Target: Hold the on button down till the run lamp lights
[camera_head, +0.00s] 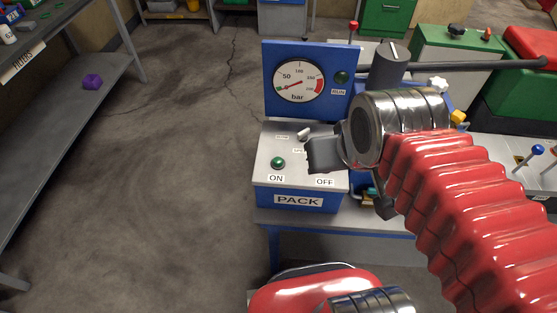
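The control box marked PACK (262,184) stands on a bench in the camera_head view. Its green ON button (278,162) is on the left of the sloped top, uncovered. The OFF label (324,182) shows, but its button is hidden behind my gripper. The RUN lamp (341,77), on the blue panel (300,108), looks dark green and unlit. My gripper (322,158) is a dark block over the box's right side, right of the ON button and apart from it. I cannot tell whether its fingers are apart.
A small lever (304,134) sits behind the ON button, close to my gripper. A grey shelf (70,110) stands at left, and open floor (170,190) lies between it and the bench.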

